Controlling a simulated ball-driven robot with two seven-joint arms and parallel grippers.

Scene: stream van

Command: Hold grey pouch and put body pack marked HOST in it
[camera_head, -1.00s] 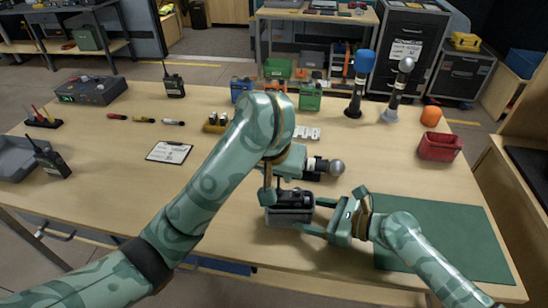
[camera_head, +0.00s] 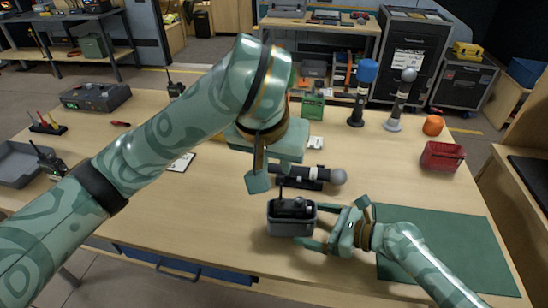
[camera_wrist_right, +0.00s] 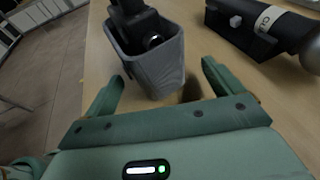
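The grey pouch (camera_head: 291,229) stands on the table in front of the lying microphone. A black body pack (camera_head: 292,206) with a thin antenna sits in its open top; no marking on it is readable. In the right wrist view the pouch (camera_wrist_right: 155,70) lies just ahead of my fingers, with the body pack (camera_wrist_right: 140,25) inside. My right gripper (camera_head: 318,227) is open, its fingers spread toward the pouch with visible gaps. My left gripper (camera_head: 262,185) is raised above and behind the pouch, apart from the body pack; its second finger is hidden.
A black microphone (camera_head: 305,174) lies behind the pouch. Two upright microphones (camera_head: 361,95), an orange ball (camera_head: 433,125) and a red container (camera_head: 441,156) stand at the right. A green mat (camera_head: 440,240) covers the right front.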

